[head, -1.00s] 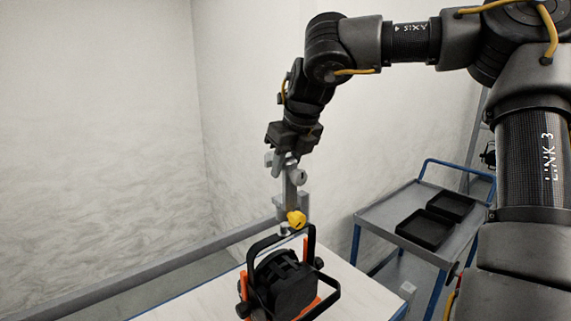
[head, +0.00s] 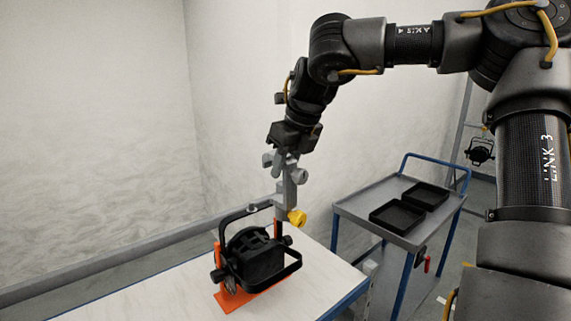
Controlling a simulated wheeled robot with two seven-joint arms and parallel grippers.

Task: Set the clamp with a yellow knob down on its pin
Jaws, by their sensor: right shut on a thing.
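My right gripper (head: 289,152) points down and is shut on the upper part of a grey clamp (head: 289,190). The clamp hangs roughly upright, with its yellow knob (head: 297,217) at the lower right. A black par can (head: 257,257) with a black yoke stands below and to the left, in an orange stand (head: 236,297). A small light pin (head: 252,209) shows on top of the yoke. The clamp is to the right of the pin and apart from it. Whether the clamp touches the yoke's right side cannot be told. My left gripper is not in view.
The par can stands on a white table (head: 190,291) with blue edges, clear to the left. A grey trolley (head: 345,207) with blue legs holds two black trays (head: 397,217) on the right. Another black lamp (head: 480,151) hangs at the far right. A wall stands behind.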

